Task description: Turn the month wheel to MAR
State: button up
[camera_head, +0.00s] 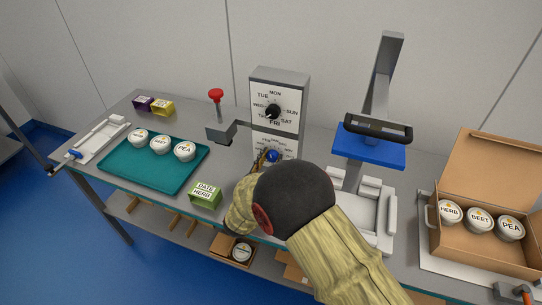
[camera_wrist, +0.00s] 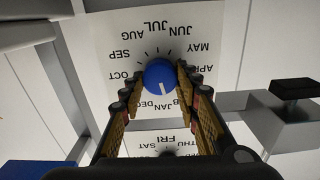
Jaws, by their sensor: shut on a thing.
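The month wheel is a blue knob (camera_wrist: 159,75) on a white dial plate (camera_wrist: 112,30), which appears upside down in the wrist view. Its white mark points to the bottom of that picture, slightly right, towards the JAN lettering. MAR is hidden behind a finger; APR and MAY show at the right. My gripper (camera_wrist: 160,88) is shut on the knob, one finger on each side. In the head view the blue knob (camera_head: 273,155) shows low on the grey dial box (camera_head: 297,90), partly covered by my gripper (camera_head: 266,160).
A black day knob (camera_head: 272,111) sits above, on the same box. A red-topped lever (camera_head: 216,94) stands just left. A blue-padded press (camera_head: 368,150) stands right, before an open carton (camera_head: 490,252).

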jog(key=n+p, duration=0.4)
jog(key=n, duration=0.1)
jog(key=shift+a+r+p, duration=0.1)
jog(key=shift+p, duration=0.3)
jog(key=shift+n+p, duration=1.25)
jog(key=shift+n, duration=0.85)
jog(key=shift+a, duration=0.1)
jog(key=o, duration=1.1)
jog(key=shift+o, duration=0.3)
jog(key=shift+f, duration=0.2)
jog(key=v, duration=1.2)
